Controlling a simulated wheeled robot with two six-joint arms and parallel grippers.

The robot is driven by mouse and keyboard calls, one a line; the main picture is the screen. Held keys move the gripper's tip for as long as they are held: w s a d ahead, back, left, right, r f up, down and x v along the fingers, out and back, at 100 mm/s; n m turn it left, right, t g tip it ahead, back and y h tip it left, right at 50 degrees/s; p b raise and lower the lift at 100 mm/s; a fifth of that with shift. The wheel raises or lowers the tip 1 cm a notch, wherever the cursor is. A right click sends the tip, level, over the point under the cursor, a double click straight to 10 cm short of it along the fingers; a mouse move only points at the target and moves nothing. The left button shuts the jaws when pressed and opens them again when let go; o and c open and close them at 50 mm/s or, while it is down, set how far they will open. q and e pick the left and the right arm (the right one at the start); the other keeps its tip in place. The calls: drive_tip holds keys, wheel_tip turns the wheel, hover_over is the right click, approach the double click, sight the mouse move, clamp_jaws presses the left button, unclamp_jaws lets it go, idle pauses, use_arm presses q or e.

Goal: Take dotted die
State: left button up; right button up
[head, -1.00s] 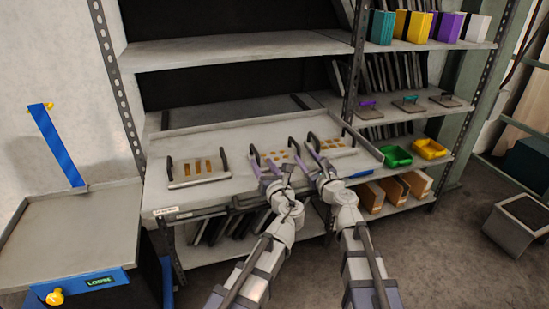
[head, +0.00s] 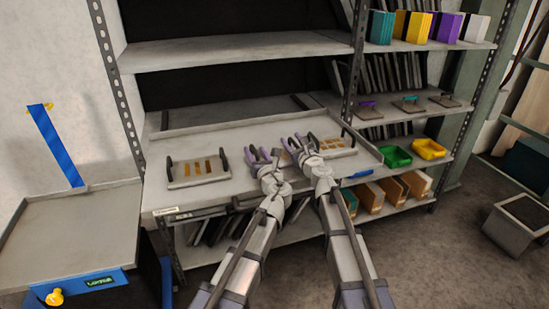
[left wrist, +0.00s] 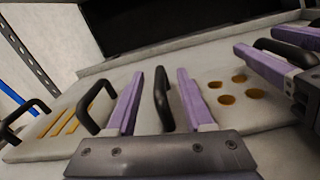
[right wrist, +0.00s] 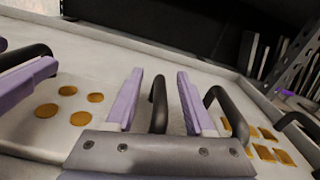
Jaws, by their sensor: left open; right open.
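The dotted die is a pale plate with round gold dots and a dark handle at each end. It shows in the left wrist view (left wrist: 231,89) and the right wrist view (right wrist: 60,132); in the head view my grippers largely hide it. My left gripper (head: 262,156) is open, with its purple fingers on either side of the die's left handle (left wrist: 162,97). My right gripper (head: 298,148) is open, with its fingers on either side of the right handle (right wrist: 158,103). Whether any finger touches a handle is unclear.
A die with gold bars (head: 200,170) lies to the left on the same shelf (head: 240,134). A die with gold squares (head: 336,146) lies close to the right. Its near handle (right wrist: 217,105) stands just beside my right gripper. A grey-topped cart (head: 75,225) stands at left.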

use_arm(q)
drive_tip(key=shift+c, duration=0.3)
use_arm(e)
drive_tip(key=shift+c, duration=0.3)
use_arm(q)
drive_tip(key=c, duration=0.7)
use_arm(e)
drive_tip(key=c, duration=0.7)
use_arm(q)
clamp_jaws()
use_arm(e)
clamp_jaws()
